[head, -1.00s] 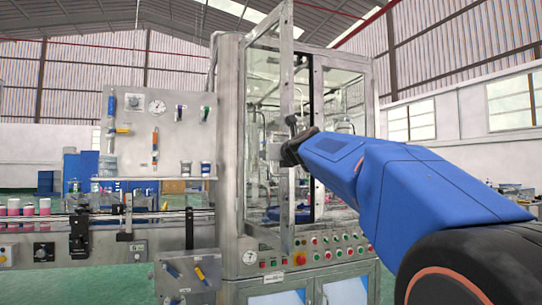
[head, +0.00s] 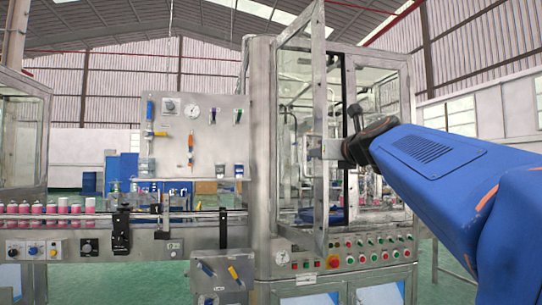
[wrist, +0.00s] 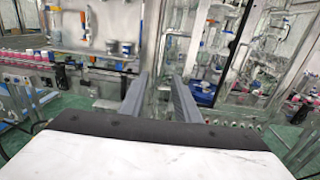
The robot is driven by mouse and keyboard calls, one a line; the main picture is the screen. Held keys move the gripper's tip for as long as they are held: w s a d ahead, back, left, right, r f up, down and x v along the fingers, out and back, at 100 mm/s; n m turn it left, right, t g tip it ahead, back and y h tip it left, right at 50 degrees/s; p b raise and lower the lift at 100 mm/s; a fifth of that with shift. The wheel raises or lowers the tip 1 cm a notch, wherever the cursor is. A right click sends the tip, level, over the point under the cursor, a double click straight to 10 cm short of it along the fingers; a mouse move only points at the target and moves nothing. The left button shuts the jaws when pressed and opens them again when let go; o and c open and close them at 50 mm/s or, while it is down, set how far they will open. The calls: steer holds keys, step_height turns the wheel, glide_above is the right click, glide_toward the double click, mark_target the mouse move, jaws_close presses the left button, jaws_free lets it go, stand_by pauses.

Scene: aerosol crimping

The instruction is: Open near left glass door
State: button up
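The near left glass door (head: 318,110) of the steel-framed machine cabinet stands swung outward, its metal-edged free side toward me. The doorway behind it is partly uncovered. Whether the door's edge or handle sits in that gap is unclear.
A control panel with buttons (head: 365,252) runs below the doors. A tool board (head: 190,135) and a conveyor with pink cans (head: 50,208) are to the left. Green floor is free at the lower right.

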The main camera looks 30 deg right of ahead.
steer(key=shift+s+a, duration=0.2)
steer(key=shift+s, duration=0.8)
steer(key=shift+s+a, duration=0.15)
steer(key=shift+s, duration=0.8)
